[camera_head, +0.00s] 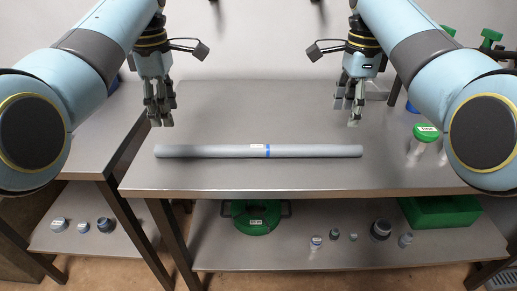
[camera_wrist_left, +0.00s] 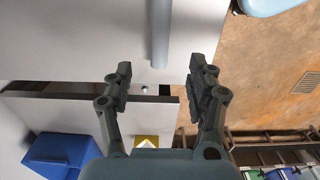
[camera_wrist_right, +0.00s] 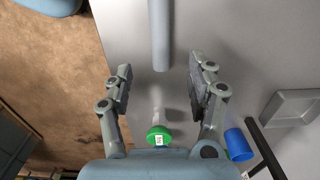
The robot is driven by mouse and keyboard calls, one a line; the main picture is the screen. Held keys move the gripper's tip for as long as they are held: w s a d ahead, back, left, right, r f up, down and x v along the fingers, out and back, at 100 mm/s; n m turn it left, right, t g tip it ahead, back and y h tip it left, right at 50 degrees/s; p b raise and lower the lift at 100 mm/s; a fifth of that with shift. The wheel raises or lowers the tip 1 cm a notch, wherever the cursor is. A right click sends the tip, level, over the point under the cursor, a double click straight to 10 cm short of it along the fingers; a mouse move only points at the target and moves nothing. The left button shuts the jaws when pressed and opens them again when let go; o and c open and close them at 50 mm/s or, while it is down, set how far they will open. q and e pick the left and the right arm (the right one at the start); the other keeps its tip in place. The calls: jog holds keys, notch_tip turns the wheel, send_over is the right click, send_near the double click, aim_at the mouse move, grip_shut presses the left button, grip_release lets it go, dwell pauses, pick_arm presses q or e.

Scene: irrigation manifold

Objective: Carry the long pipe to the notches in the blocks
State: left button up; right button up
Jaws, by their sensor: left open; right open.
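The long grey pipe (camera_head: 210,151) lies across the front of the steel table, with a blue band and a white label near its middle. My left gripper (camera_head: 161,122) is open and empty above the pipe's left end. In the left wrist view, that pipe end (camera_wrist_left: 160,40) shows in line with the gap between the fingers (camera_wrist_left: 160,70). My right gripper (camera_head: 348,120) is open and empty above the right end. In the right wrist view, the pipe end (camera_wrist_right: 160,40) also lines up with the finger gap (camera_wrist_right: 161,70). I cannot make out any notched blocks.
A green-lidded clear jar (camera_head: 427,133) stands on the table right of the pipe. In the right wrist view, a blue cup (camera_wrist_right: 238,145) and a grey tray (camera_wrist_right: 292,108) show. The lower shelf holds a green round case (camera_head: 254,218) and several fittings. The table behind the pipe is clear.

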aim_at(176, 146)
pick_arm(q)
notch_tip(176, 146, down, 11)
jog(key=shift+r, duration=0.1)
pick_arm(e)
notch_tip(176, 146, down, 11)
jog(key=shift+r, duration=0.1)
pick_arm(q)
jog(key=shift+c, duration=0.4)
pick_arm(e)
jog(key=shift+c, duration=0.4)
pick_arm(q)
grip_shut()
pick_arm(e)
grip_shut()
